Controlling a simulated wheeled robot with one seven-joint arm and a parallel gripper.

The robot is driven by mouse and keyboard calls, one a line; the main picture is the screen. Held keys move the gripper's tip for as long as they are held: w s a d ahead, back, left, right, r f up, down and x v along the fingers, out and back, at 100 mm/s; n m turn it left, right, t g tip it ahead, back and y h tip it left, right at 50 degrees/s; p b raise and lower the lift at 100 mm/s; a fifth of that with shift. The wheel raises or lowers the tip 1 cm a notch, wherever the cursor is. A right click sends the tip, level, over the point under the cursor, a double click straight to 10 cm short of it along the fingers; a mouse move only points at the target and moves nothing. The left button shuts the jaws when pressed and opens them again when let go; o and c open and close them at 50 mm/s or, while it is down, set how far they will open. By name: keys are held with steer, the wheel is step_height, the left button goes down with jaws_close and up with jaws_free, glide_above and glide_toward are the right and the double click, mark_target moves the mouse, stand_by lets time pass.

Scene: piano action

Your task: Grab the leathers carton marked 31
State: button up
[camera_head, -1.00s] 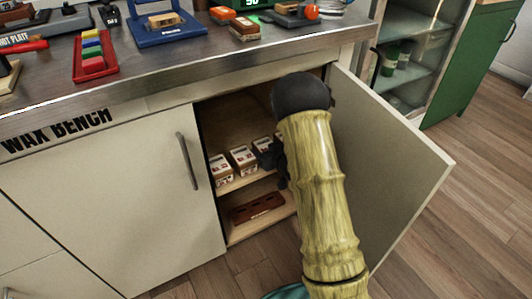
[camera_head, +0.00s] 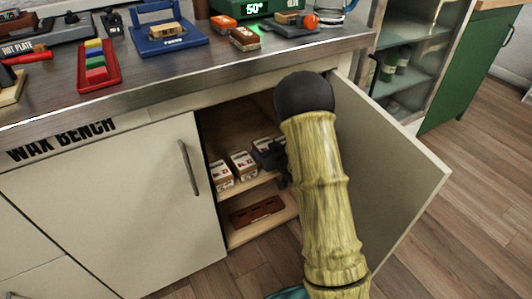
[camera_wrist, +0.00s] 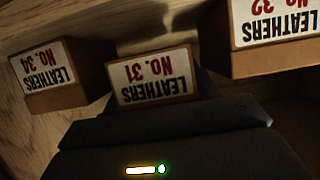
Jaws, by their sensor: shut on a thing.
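The leathers carton marked 31 (camera_wrist: 152,77) is in the middle of the wrist view, its label upside down there. My gripper (camera_wrist: 165,125) is shut on it, with the dark jaws in front of and below its label in that view. In the head view my gripper (camera_head: 270,156) is inside the open cupboard at the row of cartons, and my arm hides part of that row. The carton marked 34 (camera_wrist: 45,75) is to the left in the wrist view, and the carton marked 32 (camera_wrist: 275,35) to the right, cut off by the frame.
Two more cartons (camera_head: 232,168) stand left of my gripper on the upper shelf. A brown object (camera_head: 257,212) lies on the lower shelf. The open cupboard door (camera_head: 395,170) stands right of my arm. The bench top (camera_head: 190,65) overhangs the opening.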

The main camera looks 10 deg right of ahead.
mark_target(266, 145)
step_height(266, 145, up, 8)
steer(key=p, duration=0.3)
steer(key=shift+f, duration=0.2)
steer(key=shift+w+f, duration=0.1)
